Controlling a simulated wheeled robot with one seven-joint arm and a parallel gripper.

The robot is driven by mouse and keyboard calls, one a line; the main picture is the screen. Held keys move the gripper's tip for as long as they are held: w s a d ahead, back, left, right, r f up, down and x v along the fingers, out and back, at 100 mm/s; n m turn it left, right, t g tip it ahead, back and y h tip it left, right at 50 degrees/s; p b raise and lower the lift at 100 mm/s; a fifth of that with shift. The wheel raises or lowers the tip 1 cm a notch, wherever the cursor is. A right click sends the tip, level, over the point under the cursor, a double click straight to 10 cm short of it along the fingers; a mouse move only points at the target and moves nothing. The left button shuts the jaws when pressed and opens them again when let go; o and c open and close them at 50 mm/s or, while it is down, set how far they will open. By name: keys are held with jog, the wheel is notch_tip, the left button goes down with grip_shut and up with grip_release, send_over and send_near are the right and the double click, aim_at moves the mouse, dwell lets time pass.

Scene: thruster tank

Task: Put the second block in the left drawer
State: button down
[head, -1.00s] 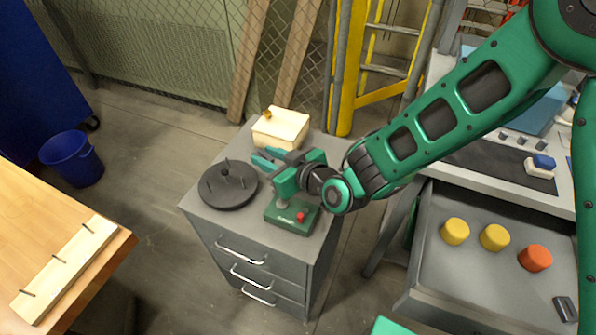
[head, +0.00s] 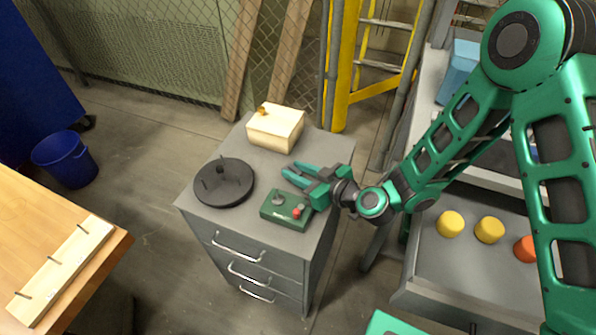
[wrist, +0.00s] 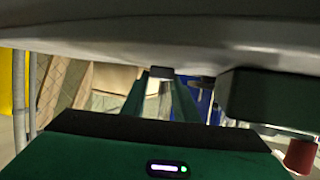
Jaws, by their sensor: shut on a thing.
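My gripper (head: 291,174) is above the top of a grey cabinet, between a cream box and a green control box. Its jaws are shut on a small grey thing (wrist: 161,73), which shows between the fingers in the wrist view; I cannot tell what it is. The grey cabinet (head: 222,226) has several shut drawers with silver handles.
On the cabinet top are a black disc with pegs (head: 224,184), the green control box (head: 287,209) with a red knob, and the cream box (head: 275,128). A wooden table (head: 30,207) with a pegged board (head: 62,268) is at left. A blue bucket (head: 66,160) stands on the floor.

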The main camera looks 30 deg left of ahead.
jog(key=shift+f, duration=0.15)
jog(key=c, duration=1.4)
grip_release()
